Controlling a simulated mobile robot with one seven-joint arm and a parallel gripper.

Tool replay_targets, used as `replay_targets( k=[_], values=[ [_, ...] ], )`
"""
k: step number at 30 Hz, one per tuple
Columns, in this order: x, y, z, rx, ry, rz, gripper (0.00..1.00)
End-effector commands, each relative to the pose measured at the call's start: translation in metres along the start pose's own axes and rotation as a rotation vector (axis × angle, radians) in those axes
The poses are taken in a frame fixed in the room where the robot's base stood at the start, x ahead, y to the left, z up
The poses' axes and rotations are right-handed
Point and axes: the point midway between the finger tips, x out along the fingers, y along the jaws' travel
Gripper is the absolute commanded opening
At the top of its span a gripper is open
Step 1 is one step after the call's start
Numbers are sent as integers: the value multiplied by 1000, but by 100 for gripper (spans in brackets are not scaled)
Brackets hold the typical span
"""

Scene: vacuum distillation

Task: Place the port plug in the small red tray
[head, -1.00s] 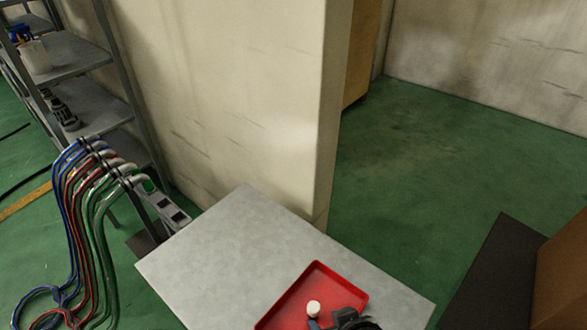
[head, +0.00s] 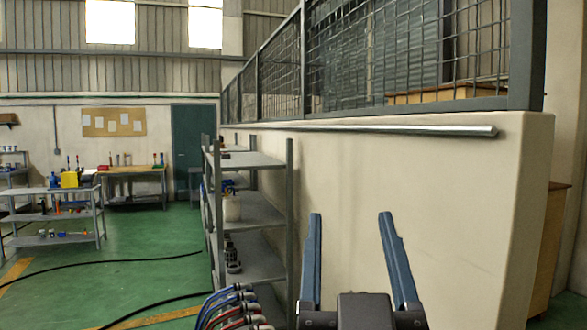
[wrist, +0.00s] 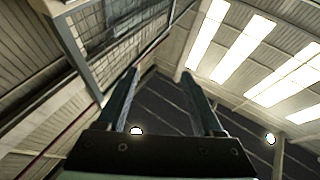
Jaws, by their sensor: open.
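My gripper (head: 350,218) is raised in front of the pale wall in the head view, with its two blue-grey fingers pointing up and spread apart. The wrist view also shows the gripper (wrist: 160,72), its fingers open with nothing between them, aimed toward the ceiling. The port plug and the small red tray are out of both current views.
A grey shelf unit (head: 262,212) stands along the pale wall (head: 440,190), left of my gripper. Coloured hoses (head: 235,307) hang at the bottom. A mesh fence (head: 400,50) tops the wall. Green floor (head: 130,245) is open at left, crossed by black cables.

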Motion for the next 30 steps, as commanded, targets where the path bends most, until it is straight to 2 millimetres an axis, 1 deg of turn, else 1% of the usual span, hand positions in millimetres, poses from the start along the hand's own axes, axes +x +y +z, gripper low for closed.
replay_targets(
  k=[1, 3, 6, 9, 12, 30],
  values=[
    [-1, -13, -34, 24, 94, -21, 68],
    [-6, -25, -71, 54, 198, -40, 68],
    [-14, -36, -108, 89, 304, -61, 68],
    [-20, -40, -126, 107, 359, -70, 68],
    [-22, -41, -131, 113, 375, -73, 68],
    [-21, -41, -130, 111, 370, -72, 68]
  ],
)
